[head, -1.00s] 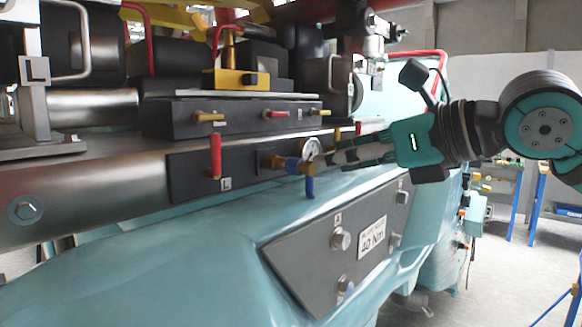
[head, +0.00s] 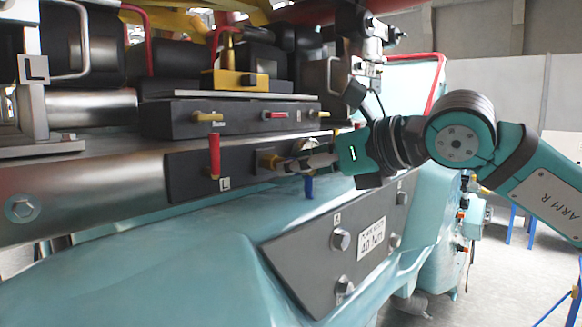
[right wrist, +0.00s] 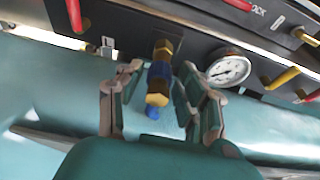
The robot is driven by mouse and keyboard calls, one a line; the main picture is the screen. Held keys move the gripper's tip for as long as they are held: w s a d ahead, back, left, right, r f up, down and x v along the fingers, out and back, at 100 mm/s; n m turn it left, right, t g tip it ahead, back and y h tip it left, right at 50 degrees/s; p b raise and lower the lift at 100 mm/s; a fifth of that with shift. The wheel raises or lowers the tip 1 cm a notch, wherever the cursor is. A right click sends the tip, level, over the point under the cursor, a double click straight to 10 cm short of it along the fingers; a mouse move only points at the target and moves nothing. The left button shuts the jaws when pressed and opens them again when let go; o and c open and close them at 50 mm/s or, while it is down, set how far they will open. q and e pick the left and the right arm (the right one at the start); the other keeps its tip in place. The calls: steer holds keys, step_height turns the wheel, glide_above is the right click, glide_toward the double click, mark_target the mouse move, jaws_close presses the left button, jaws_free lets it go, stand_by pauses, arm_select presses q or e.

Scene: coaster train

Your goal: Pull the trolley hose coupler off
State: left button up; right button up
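The hose coupler shows in the right wrist view (right wrist: 157,98) as a brass and blue fitting on a brass hex port in the dark panel. A blue end (head: 309,187) hangs below it in the head view. My right gripper (right wrist: 160,73) is open, with one finger on each side of the coupler. I see gaps between the fingers and the fitting in the wrist view. In the head view my right gripper (head: 288,163) reaches in from the right and hides most of the coupler. My left gripper is not in view.
A round pressure gauge (right wrist: 229,69) sits close to the right finger. A red lever (head: 214,155) marked L is on the same panel, left of the port. The teal trolley body (head: 210,255) curves below. A plate with knobs (head: 315,255) is underneath.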

mark_target(312, 176)
jaws_close()
steer(key=shift+s+d+b, duration=0.2)
steer(key=shift+b, duration=0.1)
stand_by(0.5)
steer(key=shift+s+d+b, duration=0.65)
steer(key=shift+s+d, duration=0.2)
steer(key=shift+d, duration=0.3)
steer(key=shift+s+d+b, duration=0.65)
steer(key=shift+s+d, duration=0.15)
steer(key=shift+d, duration=0.35)
